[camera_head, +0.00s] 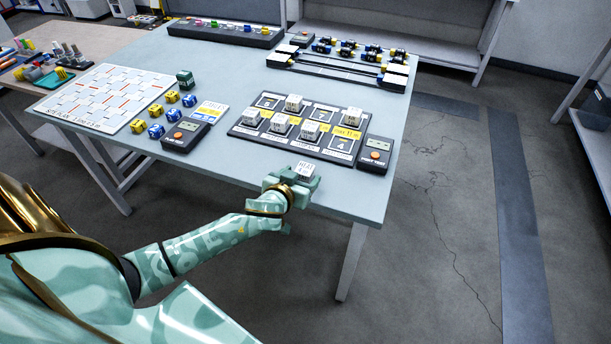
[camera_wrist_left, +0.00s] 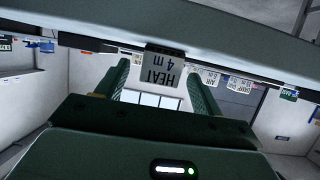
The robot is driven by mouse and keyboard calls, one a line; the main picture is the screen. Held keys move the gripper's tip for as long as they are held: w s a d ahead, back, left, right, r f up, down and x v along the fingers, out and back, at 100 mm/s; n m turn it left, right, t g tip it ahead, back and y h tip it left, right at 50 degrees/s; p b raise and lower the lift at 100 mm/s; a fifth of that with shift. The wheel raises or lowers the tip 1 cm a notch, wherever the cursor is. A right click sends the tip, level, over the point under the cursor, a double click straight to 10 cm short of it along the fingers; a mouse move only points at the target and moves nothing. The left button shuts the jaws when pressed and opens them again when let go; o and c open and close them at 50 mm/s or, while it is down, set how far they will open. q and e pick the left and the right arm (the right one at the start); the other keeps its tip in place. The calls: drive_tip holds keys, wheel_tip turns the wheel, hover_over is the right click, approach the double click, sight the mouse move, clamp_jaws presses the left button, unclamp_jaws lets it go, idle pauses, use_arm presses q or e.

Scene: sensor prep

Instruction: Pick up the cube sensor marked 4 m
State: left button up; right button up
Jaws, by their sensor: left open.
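The white cube sensor marked HEAT 4 m (camera_head: 305,169) is at the table's front edge. In the left wrist view the cube (camera_wrist_left: 164,68) appears upside down, with its label facing the camera. My left gripper (camera_head: 294,181) is at this front edge, right at the cube. In the left wrist view its two green fingers (camera_wrist_left: 160,84) are open, one on each side of the cube, with gaps visible beside it. I cannot tell how deep the cube lies between them. My right gripper is not in view.
Behind the cube lies a dark board (camera_head: 236,129) with several white cubes on marked squares. A dark box with an orange button (camera_head: 376,154) stands at its right end, another (camera_head: 186,134) to its left. Several yellow and blue cubes (camera_head: 155,110) stand beside a site-plan sheet (camera_head: 78,116).

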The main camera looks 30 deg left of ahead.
sight(301, 177)
use_arm(q)
drive_tip(key=x, duration=0.3)
drive_tip(key=shift+f+b, duration=0.2)
drive_tip(key=shift+b, duration=0.1)
drive_tip(key=shift+s+r, duration=0.1)
drive_tip(key=c, duration=1.1)
